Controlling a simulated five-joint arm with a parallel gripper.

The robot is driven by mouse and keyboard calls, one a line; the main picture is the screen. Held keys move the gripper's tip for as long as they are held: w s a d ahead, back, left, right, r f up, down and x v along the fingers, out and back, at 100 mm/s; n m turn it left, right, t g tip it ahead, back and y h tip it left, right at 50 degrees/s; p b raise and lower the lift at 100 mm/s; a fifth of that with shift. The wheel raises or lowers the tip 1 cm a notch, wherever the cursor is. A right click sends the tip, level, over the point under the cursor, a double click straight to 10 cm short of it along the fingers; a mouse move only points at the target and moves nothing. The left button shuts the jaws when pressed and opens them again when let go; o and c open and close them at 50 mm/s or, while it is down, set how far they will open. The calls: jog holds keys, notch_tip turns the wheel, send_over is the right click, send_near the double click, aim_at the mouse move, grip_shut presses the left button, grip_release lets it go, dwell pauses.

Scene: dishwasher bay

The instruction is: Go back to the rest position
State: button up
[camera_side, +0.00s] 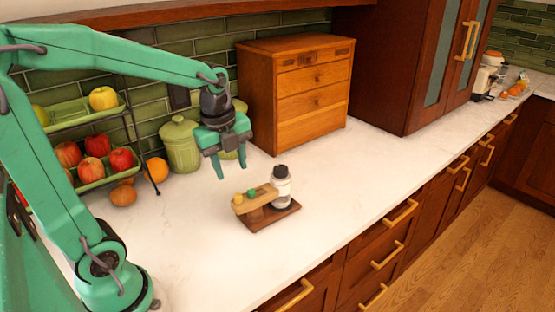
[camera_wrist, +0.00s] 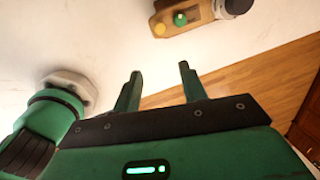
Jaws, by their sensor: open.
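My gripper (camera_side: 232,170) is green with a dark wrist and hangs above the white counter, fingers pointing down. Its two fingers are apart, with nothing between them. In the wrist view the open fingers (camera_wrist: 158,88) show against the counter and the wooden floor. A small wooden stand (camera_side: 262,215) on a dark base is on the counter, below and to the right of my gripper. A white bottle with a dark cap (camera_side: 282,188) stands upright on its right side. A yellow piece (camera_side: 238,199) and a green piece (camera_side: 251,193) sit on top of the stand.
A wooden drawer chest (camera_side: 297,92) stands behind my gripper. A green canister (camera_side: 180,145) and a tiered fruit rack (camera_side: 88,172) are at the back left, with an orange (camera_side: 157,170) beside the rack. The white counter (camera_side: 190,245) is clear at the front left.

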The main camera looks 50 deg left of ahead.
jog(key=s+d+r+n+t, duration=0.2)
jog(key=s+n, duration=0.2)
jog(key=n, duration=0.5)
jog(key=s+d+r+n+t, duration=0.1)
jog(key=s+d+n+t, duration=0.1)
jog(key=n, duration=0.8)
jog(key=shift+s+d+r, duration=0.4)
jog(key=shift+s+d, duration=0.35)
jog(key=shift+s, duration=0.5)
jog(key=shift+o, duration=0.2)
